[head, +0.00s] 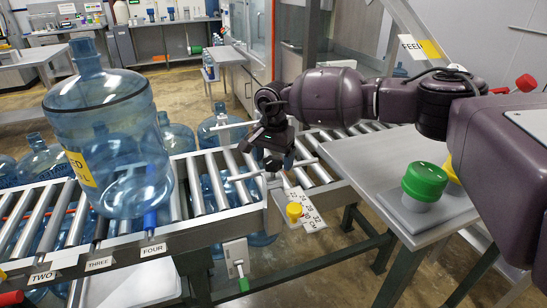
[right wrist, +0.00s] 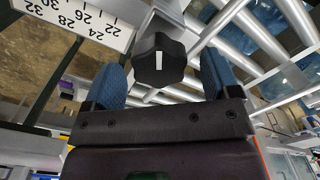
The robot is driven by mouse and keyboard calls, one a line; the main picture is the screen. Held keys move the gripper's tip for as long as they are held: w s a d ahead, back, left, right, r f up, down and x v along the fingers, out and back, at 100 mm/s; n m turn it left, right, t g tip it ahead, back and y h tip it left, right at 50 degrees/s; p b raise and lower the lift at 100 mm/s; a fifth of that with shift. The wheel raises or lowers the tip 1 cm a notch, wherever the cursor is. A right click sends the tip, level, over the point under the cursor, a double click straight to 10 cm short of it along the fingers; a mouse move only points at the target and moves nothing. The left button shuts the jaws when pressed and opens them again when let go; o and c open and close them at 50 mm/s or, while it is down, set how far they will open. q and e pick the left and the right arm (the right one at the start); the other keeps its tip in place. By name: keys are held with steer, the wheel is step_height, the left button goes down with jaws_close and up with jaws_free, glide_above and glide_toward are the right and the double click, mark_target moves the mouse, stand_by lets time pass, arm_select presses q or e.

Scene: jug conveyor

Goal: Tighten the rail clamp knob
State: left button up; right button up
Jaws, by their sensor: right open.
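The rail clamp knob (right wrist: 158,62) is a black lobed knob with a white mark on its face in the right wrist view. My right gripper (right wrist: 162,66) is open, with one blue fingertip pad on each side of the knob. A gap shows between the knob and each pad. In the head view my right gripper (head: 274,158) is over the near rail of the conveyor, and it hides most or all of the knob. A white scale plate (head: 304,208) with printed numbers sticks out below the gripper; it also shows in the right wrist view (right wrist: 75,22). My left gripper is not in view.
A large blue jug (head: 112,150) stands on the roller conveyor (head: 215,222) at left. A green-capped object (head: 424,182) stands on the grey side table (head: 365,160). A green-tipped lever (head: 242,284) hangs below the rail.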

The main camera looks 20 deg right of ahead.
steer(key=c, duration=0.9)
